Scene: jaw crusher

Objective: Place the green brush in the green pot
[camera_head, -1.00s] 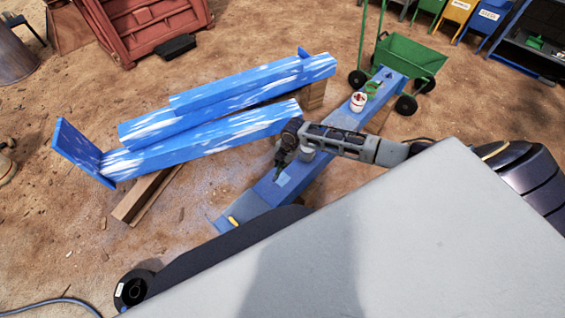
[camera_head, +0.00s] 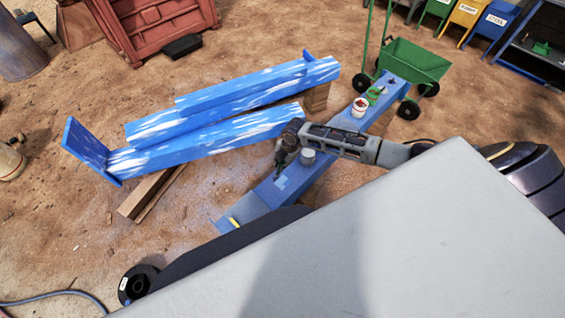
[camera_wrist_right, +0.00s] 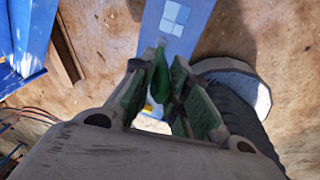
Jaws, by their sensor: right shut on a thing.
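My right gripper (camera_head: 281,162) is above the near part of a narrow blue bench, left of a pale pot (camera_head: 308,156). In the right wrist view the gripper's fingers (camera_wrist_right: 164,90) are closed around the green brush (camera_wrist_right: 161,72), which points toward the blue bench top. In the head view the brush is too small and dark to tell apart from the fingers. The green pot (camera_head: 376,93) appears as a small green-rimmed thing farther up the bench, well away from the gripper. My left gripper is not in view.
The blue bench (camera_head: 330,137) also carries a white pot with red inside (camera_head: 360,106) and pale squares (camera_head: 281,183). Blue-and-white painted beams (camera_head: 215,145) lie to its left. A green cart (camera_head: 412,62) stands beyond its far end.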

